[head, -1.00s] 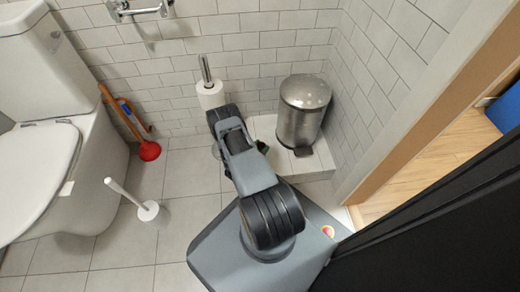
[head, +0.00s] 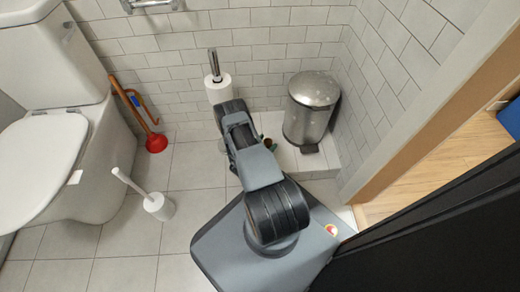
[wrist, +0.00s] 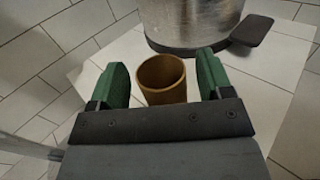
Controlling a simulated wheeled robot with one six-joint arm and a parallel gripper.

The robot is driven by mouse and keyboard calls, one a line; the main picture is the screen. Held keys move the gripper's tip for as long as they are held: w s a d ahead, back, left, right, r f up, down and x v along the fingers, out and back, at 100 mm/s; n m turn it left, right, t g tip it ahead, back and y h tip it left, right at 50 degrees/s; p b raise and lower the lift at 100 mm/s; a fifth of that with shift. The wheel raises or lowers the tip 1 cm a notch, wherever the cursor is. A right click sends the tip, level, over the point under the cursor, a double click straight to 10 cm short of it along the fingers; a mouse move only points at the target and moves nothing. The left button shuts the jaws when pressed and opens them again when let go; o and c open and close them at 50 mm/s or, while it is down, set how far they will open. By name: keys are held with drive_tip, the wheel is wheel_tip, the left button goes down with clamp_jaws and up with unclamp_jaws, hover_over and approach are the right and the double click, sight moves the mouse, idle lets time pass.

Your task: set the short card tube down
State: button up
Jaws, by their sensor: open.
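The short card tube (wrist: 162,84) is brown, hollow and open at the top. In the wrist view it stands upright on the pale tiled ledge (wrist: 105,55), between the two green fingers of my gripper (wrist: 163,74). The fingers are spread, with a visible gap on each side of the tube. The tube's lower part is hidden behind my gripper's dark front bar. In the head view my arm hides most of the gripper, and only a small bit of green and brown shows beside it.
A metal pedal bin (head: 311,108) stands on the ledge just beyond the tube, its pedal (wrist: 252,30) to the right. A toilet roll holder (head: 218,88) stands near the wall. A toilet brush (head: 158,206), a red plunger (head: 156,142) and the toilet (head: 80,150) are at left.

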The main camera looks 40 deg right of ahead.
drive_tip(key=a+p, duration=0.3)
drive_tip(key=a, duration=0.8)
drive_tip(key=w+a+r+m+g+y, duration=0.1)
drive_tip(key=a+r+m+g+y, duration=0.25)
drive_tip(key=r, duration=0.75)
drive_tip(key=w+a+r+m+g+y, duration=0.1)
drive_tip(key=w+r+m+g+y, duration=0.2)
drive_tip(key=r+m, duration=0.6)
drive_tip(key=s+a+r+m+t+y, duration=0.2)
drive_tip(key=s+a+r+y, duration=0.1)
drive_tip(key=a+r, duration=0.2)
drive_tip(key=s+a+r+m+t+y, duration=0.2)
drive_tip(key=s+a+r+t+y, duration=0.1)
drive_tip(key=r, duration=0.6)
drive_tip(key=s+a+r+m+t+y, duration=0.2)
drive_tip(key=a+r+y, duration=0.3)
drive_tip(key=r, duration=0.3)
drive_tip(key=shift+s+a+t, duration=0.65)
drive_tip(key=shift+s+a, duration=0.1)
drive_tip(key=shift+a, duration=0.15)
drive_tip(key=shift+s+y, duration=0.15)
drive_tip(key=shift+y, duration=0.1)
